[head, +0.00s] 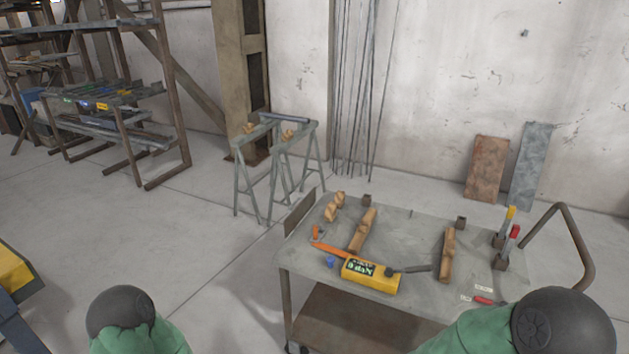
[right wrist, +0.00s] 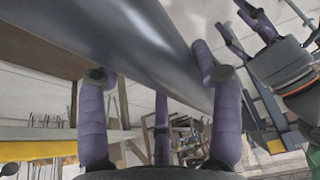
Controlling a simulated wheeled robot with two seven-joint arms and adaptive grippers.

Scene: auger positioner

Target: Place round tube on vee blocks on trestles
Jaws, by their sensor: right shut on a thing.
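In the right wrist view my right gripper (right wrist: 160,100) has its purple fingers around a thick, smooth grey round tube (right wrist: 125,40). The tube slants across the top of that view, and its ends are not both visible. My left gripper (right wrist: 232,17) shows at the upper right of the same view, its purple fingers apart and clear of the tube. In the head view two green-grey trestles (head: 240,180) stand on the floor beyond the cart. Small wooden vee blocks (head: 288,134) sit on their tops. Neither gripper nor the held tube shows in the head view.
A steel cart (head: 400,215) stands ahead, holding wooden pieces (head: 448,255), a yellow case (head: 370,276), clamps (head: 507,240) and small tools. A grey bar (head: 285,117) lies at the trestles' far side. A stock rack (head: 120,110) is left. Floor left of the trestles is clear.

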